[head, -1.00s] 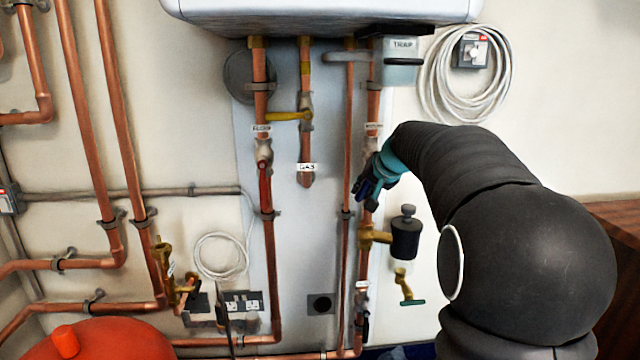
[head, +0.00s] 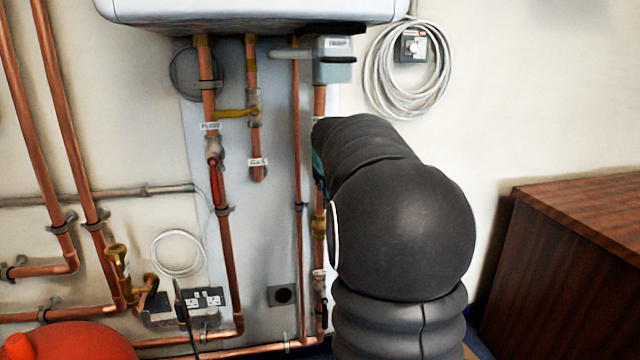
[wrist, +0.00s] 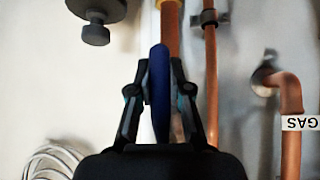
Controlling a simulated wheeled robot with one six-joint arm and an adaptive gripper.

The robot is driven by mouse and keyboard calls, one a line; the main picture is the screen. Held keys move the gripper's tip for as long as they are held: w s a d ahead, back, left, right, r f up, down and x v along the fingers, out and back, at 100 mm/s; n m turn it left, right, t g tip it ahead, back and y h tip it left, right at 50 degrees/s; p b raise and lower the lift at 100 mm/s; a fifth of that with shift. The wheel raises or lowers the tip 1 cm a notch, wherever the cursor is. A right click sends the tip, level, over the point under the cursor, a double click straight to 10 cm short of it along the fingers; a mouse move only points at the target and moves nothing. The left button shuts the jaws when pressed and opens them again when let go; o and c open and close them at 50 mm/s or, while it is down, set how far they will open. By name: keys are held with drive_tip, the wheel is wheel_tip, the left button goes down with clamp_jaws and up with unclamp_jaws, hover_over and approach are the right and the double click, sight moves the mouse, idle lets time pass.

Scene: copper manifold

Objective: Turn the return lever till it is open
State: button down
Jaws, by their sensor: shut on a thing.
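The return lever (wrist: 159,95) is a dark blue handle, seen nearly edge-on in the wrist view. It stands in front of a copper pipe (wrist: 171,22). My gripper (wrist: 160,68) is shut on it, with one black finger on each side. In the head view my own arm hides the lever, its valve and most of my gripper, so the lever's angle to its pipe cannot be told there. Only a small teal bit of my gripper's end shows beside the right-hand copper pipe (head: 319,255).
A red lever (head: 215,180) hangs along the flow pipe. A yellow lever (head: 233,113) sits at the gas pipe (head: 254,148). The white boiler (head: 250,10) is overhead. A brown wooden cabinet (head: 570,260) stands right. A red rounded vessel (head: 75,342) is at lower left.

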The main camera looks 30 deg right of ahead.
drive_tip(key=shift+d, duration=0.1)
drive_tip(key=c, duration=1.1)
unclamp_jaws()
drive_tip(key=shift+s+d, duration=0.1)
drive_tip(key=shift+a+r, duration=0.1)
drive_tip(key=shift+a, duration=0.1)
drive_tip(key=shift+s+a+r, duration=0.1)
drive_tip(key=shift+s+r, duration=0.05)
drive_tip(key=shift+r, duration=0.1)
drive_tip(key=v, duration=1.1)
drive_tip(key=shift+s, duration=0.1)
